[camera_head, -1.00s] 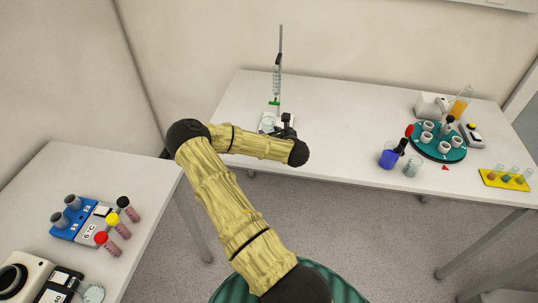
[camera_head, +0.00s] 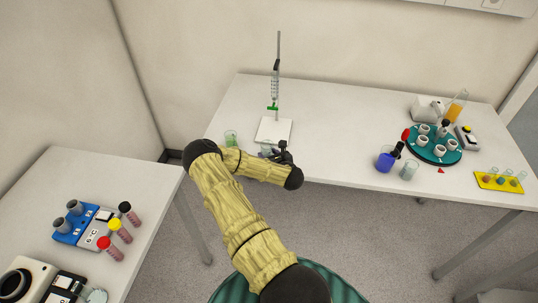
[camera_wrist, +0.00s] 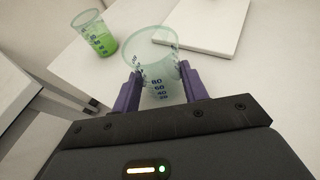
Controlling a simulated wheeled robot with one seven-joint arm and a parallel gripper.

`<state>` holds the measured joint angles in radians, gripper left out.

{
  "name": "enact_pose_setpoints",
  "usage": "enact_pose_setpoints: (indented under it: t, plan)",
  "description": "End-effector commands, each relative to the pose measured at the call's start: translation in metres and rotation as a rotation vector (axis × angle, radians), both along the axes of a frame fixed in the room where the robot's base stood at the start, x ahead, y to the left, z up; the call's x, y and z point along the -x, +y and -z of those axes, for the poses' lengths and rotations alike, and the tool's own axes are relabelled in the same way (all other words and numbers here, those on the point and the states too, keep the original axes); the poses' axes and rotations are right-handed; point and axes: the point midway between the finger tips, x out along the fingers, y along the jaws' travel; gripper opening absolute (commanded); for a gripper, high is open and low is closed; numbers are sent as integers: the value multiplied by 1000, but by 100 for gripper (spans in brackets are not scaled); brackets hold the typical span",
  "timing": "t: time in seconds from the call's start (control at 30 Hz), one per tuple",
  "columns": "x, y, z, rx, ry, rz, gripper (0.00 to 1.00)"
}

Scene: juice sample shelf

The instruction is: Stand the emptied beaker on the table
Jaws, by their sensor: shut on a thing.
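A clear beaker with blue scale marks (camera_wrist: 152,52) is between the two purple fingers of my gripper (camera_wrist: 160,80). My gripper is shut on it, and it looks empty. In the head view the held beaker (camera_head: 266,148) is at the table's front edge area, beside my dark gripper (camera_head: 281,154), partly hidden by my arm. I cannot tell whether its base touches the white table (camera_head: 330,135). A second beaker with green liquid (camera_wrist: 97,35) stands on the table to the left; it also shows in the head view (camera_head: 231,138).
A burette stand with a white base plate (camera_head: 273,130) stands just behind the held beaker. On the right are a blue-filled vessel (camera_head: 385,160), a clear beaker (camera_head: 409,170), a teal round rack (camera_head: 434,150) and a yellow tube rack (camera_head: 499,181). Bare table lies between.

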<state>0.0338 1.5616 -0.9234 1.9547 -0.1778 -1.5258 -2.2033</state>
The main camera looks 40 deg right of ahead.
Motion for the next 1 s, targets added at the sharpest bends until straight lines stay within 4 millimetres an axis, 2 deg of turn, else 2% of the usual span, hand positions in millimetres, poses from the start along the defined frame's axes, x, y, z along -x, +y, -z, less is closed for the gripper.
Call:
enact_pose_setpoints:
  t: [0.1, 0.43, 0.47, 0.53, 0.57, 1.0]
  plan:
    - [0, 0, 7, 1, -1, 1, 16]
    - [0, 0, 11, 0, -1, 0, 16]
    - [0, 0, 10, 0, -1, 0, 49]
    - [0, 0, 9, 0, -1, 0, 63]
    - [0, 0, 9, 0, -1, 0, 65]
    - [4, 1, 7, 0, 0, 1, 65]
